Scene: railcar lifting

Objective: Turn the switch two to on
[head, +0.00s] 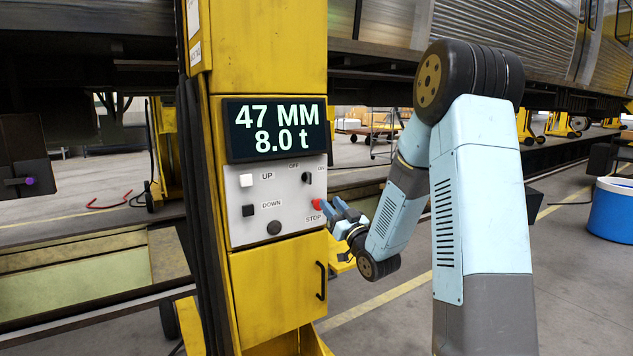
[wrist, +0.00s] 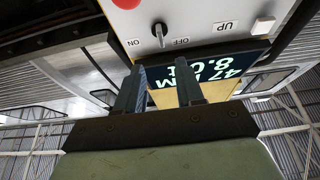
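The control panel (head: 250,208) is a light grey plate on a yellow lifting column. Its small dark rotary switch (head: 307,178) sits at the upper right, between the OFF and ON labels; no "two" label is readable. In the wrist view the panel is upside down and the switch (wrist: 160,32) lever stands nearly upright, clearly nearer neither label. My gripper (head: 328,207) is close to the panel's right edge, near the red STOP button (head: 316,204). In the wrist view its two fingers (wrist: 160,64) are apart with nothing between them, below the switch in the picture and not touching it.
The panel also has a white UP button (head: 246,180), a black DOWN button (head: 248,211) and a dark round knob (head: 274,228). The display (head: 275,128) above reads 47 MM and 8.0 t. A railcar (head: 510,40) stands behind. A blue tub (head: 610,210) is at the right.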

